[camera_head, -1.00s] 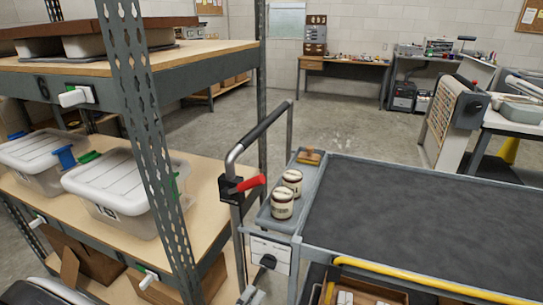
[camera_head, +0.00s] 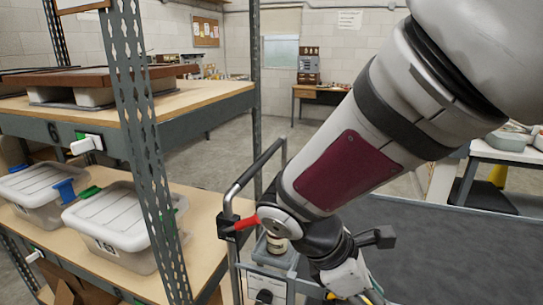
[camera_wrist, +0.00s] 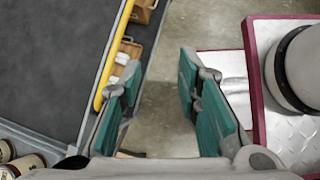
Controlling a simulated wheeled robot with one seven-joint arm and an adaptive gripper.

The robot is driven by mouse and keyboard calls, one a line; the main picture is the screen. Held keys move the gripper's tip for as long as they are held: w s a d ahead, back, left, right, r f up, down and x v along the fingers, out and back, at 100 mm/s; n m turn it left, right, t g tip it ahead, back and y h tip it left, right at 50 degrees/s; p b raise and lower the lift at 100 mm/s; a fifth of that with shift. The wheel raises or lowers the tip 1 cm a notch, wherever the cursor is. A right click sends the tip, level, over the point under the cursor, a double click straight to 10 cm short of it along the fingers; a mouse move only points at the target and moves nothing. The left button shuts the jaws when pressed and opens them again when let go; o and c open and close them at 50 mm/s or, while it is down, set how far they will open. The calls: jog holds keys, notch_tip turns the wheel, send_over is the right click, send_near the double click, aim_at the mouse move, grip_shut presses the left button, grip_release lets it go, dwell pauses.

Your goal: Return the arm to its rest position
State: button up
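My arm (camera_head: 345,165) reaches from the upper right down to the lower middle of the head view, in front of the cart. My gripper (camera_wrist: 160,85) shows in the wrist view with two teal-padded fingers spread apart and nothing between them. It points down over the concrete floor beside the cart. In the head view the gripper's fingers are not clearly seen.
The grey cart (camera_head: 400,215) with a dark top is partly hidden by my arm. It also shows in the wrist view (camera_wrist: 50,65), left of the fingers. A shelf rack (camera_head: 190,110) with lidded bins (camera_head: 120,220) stands at left. Tables stand behind.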

jog(key=s+d+r+m+t+y+p, duration=0.2)
jog(key=s+r+m+y, duration=0.5)
jog(key=s+r+m, duration=0.4)
jog(key=shift+d+r+m+t+y+p, duration=0.25)
jog(key=shift+r+m+t+p, duration=0.6)
jog(key=shift+m, duration=2.15)
jog(key=shift+r+t, duration=0.1)
jog(key=shift+t, duration=0.25)
